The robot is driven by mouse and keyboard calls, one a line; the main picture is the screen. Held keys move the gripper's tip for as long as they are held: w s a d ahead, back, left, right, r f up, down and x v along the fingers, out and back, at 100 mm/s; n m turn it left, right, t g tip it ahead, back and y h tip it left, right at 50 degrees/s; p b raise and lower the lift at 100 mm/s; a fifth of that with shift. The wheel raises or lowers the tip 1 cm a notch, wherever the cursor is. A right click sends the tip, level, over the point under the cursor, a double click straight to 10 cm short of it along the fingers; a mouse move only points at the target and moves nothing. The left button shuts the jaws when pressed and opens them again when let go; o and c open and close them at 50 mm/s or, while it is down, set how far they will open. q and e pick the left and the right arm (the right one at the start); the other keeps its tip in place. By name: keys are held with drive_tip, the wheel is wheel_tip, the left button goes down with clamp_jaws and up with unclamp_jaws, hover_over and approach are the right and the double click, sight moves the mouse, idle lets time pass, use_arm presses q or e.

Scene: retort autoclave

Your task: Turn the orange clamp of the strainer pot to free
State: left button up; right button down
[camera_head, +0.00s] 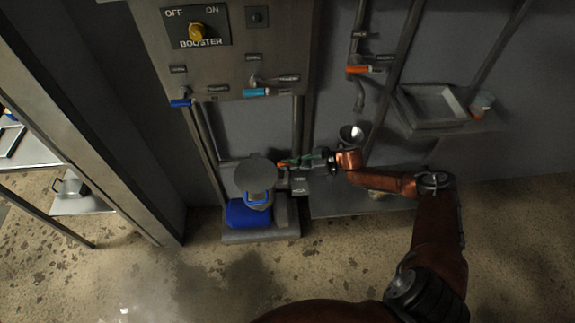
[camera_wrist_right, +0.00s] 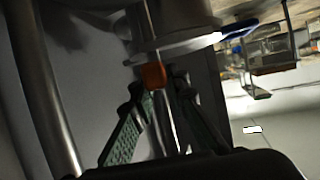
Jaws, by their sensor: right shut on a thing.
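The strainer pot (camera_head: 256,172) is a grey round-lidded vessel above the blue pump at the lower middle of the head view. Its underside and rim (camera_wrist_right: 180,42) fill the top of the wrist view. The orange clamp (camera_head: 282,165) sticks out at the pot's right side; its orange end (camera_wrist_right: 154,75) also shows in the wrist view. My right gripper (camera_head: 291,163) reaches in from the right, and its green-padded fingers (camera_wrist_right: 160,88) are shut on the clamp. The clamp's pivot is hidden. My left gripper is not in view.
The blue pump (camera_head: 247,214) stands on a grey base below the pot. Pipes with blue, teal and orange valve handles (camera_head: 363,69) run above. A booster panel (camera_head: 196,31) is at the top. A shelf with a tray (camera_head: 432,126) is at the right.

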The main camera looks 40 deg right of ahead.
drive_tip(key=c, duration=1.9)
unclamp_jaws()
drive_tip(key=v, duration=1.2)
drive_tip(key=shift+f, duration=0.15)
